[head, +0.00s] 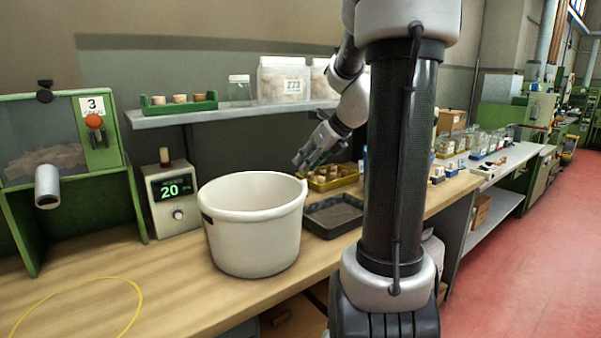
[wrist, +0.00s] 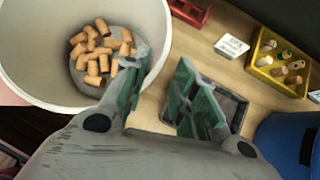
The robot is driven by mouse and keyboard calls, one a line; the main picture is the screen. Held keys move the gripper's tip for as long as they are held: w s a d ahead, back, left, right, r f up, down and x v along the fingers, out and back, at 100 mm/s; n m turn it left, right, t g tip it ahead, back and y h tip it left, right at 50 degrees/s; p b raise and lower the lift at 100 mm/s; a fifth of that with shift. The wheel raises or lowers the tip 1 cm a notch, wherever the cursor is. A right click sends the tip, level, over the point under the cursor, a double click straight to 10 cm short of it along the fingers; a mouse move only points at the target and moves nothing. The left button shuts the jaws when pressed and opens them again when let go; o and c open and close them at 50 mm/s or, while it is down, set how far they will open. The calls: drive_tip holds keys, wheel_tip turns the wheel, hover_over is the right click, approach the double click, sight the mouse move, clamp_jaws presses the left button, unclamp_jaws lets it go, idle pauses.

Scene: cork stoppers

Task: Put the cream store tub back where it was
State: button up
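The cream tub (head: 252,238) stands upright on the wooden bench in the head view, with a dark patch near its left rim. In the wrist view the tub (wrist: 40,88) fills the upper left, and several corks (wrist: 98,45) lie on its floor. My gripper (head: 304,163) is open, just above the tub's right rim. In the wrist view my gripper (wrist: 163,64) has its left finger overlapping the rim and its right finger outside the tub. I cannot tell whether a finger touches the wall. A yellow ring outline (head: 138,290) lies on the bench at the front left, empty.
A dark tray (head: 333,228) lies close right of the tub, with a yellow bin (head: 345,182) of corks behind it. A box reading 20 (head: 173,222) stands behind left, and a green machine (head: 130,205) at far left. A shelf (head: 215,112) runs above. The front left bench is clear.

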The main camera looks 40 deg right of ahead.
drive_tip(key=s+a+r+n+g, duration=0.2)
drive_tip(key=s+a+n+g, duration=0.1)
drive_tip(key=s+a+n, duration=0.95)
drive_tip(key=s+f+n+h, duration=0.2)
drive_tip(key=s+n, duration=0.7)
drive_tip(key=n, duration=1.1)
drive_tip(key=shift+s+f+n+g+h, duration=0.2)
drive_tip(key=shift+s+n+g+h, duration=0.1)
drive_tip(key=shift+s+n+g, duration=0.1)
